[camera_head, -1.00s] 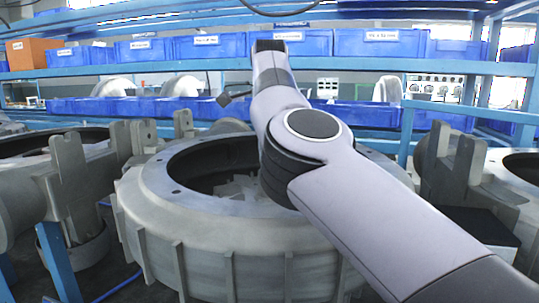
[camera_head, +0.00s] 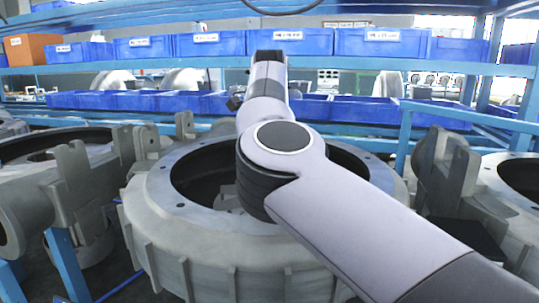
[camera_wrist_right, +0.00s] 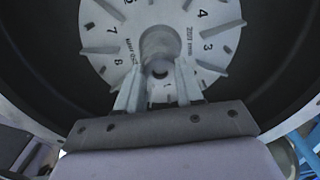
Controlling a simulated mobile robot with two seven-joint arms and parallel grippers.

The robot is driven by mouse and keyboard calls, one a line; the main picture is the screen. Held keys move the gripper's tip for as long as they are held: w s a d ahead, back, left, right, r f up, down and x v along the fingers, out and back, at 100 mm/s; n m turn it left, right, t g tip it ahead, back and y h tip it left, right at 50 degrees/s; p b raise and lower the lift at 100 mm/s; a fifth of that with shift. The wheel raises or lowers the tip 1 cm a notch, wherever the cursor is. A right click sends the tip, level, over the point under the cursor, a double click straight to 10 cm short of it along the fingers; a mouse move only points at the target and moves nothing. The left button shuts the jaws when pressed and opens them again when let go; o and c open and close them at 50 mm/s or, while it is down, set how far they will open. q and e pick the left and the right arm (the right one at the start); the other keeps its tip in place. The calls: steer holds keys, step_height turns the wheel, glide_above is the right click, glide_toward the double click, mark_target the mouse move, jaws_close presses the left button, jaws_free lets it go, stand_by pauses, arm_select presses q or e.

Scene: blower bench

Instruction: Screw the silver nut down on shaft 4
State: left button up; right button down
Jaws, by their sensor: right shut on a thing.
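In the right wrist view my right gripper (camera_wrist_right: 160,80) reaches to the middle of a pale round hub with raised fins and numbers. Its two fingers are closed around a short silver cylindrical part at the centre, which I take for the silver nut (camera_wrist_right: 160,48); it is blurred, so its thread and seating cannot be told. The numbered hub (camera_wrist_right: 105,45) carries a 4 at its upper right. In the head view my right arm crosses over the big grey round housing (camera_head: 190,255); its gripper and the nut are hidden there. My left gripper is out of view.
The housing's dark inner wall (camera_wrist_right: 45,60) surrounds the hub closely. Grey castings stand left (camera_head: 80,180) and right (camera_head: 445,175) of the housing. A blue rack with blue bins (camera_head: 210,44) stands behind.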

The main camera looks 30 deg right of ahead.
steer(key=shift+m, duration=1)
steer(key=m, duration=0.7)
steer(key=shift+f, duration=0.1)
steer(key=m, duration=0.4)
steer(key=shift+m, duration=0.3)
steer(key=m, duration=0.4)
steer(key=c, duration=1)
jaws_free()
